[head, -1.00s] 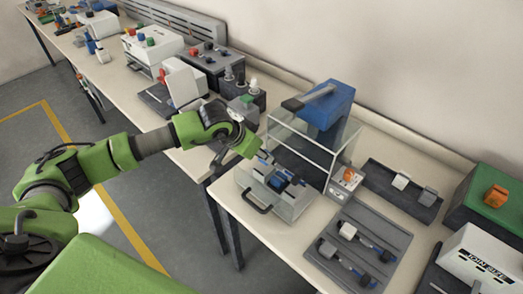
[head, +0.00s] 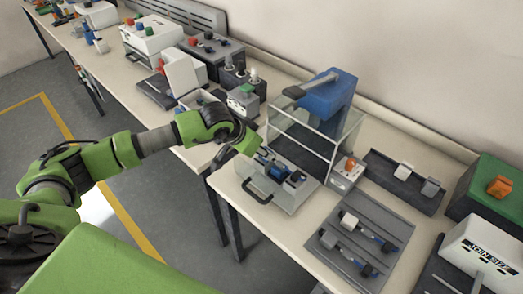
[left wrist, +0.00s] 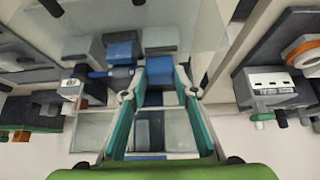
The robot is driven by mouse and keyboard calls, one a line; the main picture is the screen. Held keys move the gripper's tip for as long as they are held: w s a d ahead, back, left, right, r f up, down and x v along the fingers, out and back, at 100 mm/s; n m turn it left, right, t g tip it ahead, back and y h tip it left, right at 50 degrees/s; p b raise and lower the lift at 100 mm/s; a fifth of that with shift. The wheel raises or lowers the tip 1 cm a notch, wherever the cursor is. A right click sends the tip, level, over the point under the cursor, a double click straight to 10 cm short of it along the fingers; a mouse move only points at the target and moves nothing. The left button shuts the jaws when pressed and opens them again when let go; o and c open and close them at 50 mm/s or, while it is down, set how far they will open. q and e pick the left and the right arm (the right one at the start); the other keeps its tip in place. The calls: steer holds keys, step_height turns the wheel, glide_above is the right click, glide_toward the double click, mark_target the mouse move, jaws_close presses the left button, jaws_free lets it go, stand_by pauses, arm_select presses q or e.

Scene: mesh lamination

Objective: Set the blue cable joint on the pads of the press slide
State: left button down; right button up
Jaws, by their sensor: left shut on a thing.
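The press slide (head: 284,204) is drawn out at the front of the press, with a dark handle on its front. The blue cable joint (head: 270,164) is at the tip of my left gripper (head: 258,153), over the slide. It looks low and close to the pads, but I cannot tell whether it touches them. The pads are largely hidden by the joint and the gripper. My right gripper is not in view.
The press has a blue head (head: 328,94) and a clear guard (head: 293,131) just behind the slide. A small box with an orange knob (head: 347,170) stands right of it. A grey tray (head: 380,222) with more joints lies in front right.

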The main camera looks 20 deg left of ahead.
arm_select(q)
steer(key=shift+f, duration=0.15)
steer(key=c, duration=1.5)
jaws_free()
steer(key=w+p+v, duration=0.1)
steer(key=v, duration=0.5)
steer(key=w+d+r+p+v, duration=0.1)
steer(key=v, duration=0.5)
steer(key=w+r+p+v, duration=0.1)
steer(key=v, duration=0.5)
steer(key=shift+w+d+r, duration=0.15)
steer(key=shift+r, duration=0.05)
